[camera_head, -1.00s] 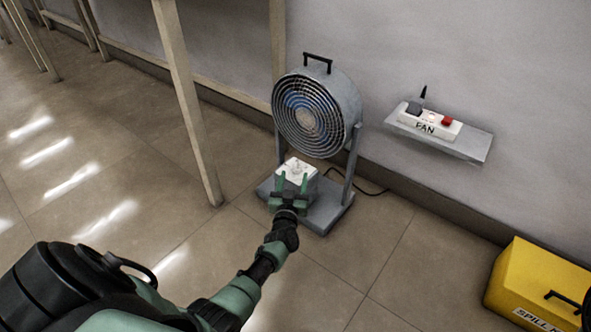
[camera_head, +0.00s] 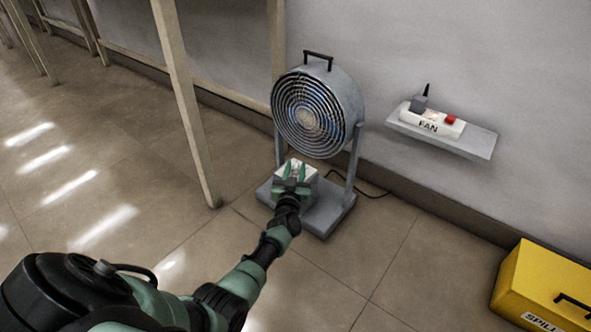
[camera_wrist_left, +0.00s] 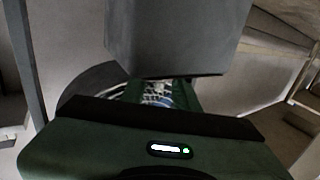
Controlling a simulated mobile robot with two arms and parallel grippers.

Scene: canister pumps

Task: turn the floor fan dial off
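The grey floor fan (camera_head: 310,112) stands upright on its flat base, with a round grille and a black top handle. A pale control box (camera_head: 309,182) sits on the base below the grille. My left gripper (camera_head: 294,169) is at this box, its green fingers up against the box's top face. The dial is hidden by the fingers, so I cannot tell whether they hold it. In the left wrist view, the gripper body fills the bottom and a grey block fills the top middle; the fingertips are unclear. My right gripper is out of view.
A wall shelf (camera_head: 464,146) at right holds a white power strip (camera_head: 434,122) labelled FAN with a red switch. A yellow box (camera_head: 545,283) stands at lower right. A wooden leg (camera_head: 185,105) stands left of the fan. A cable runs to the wall.

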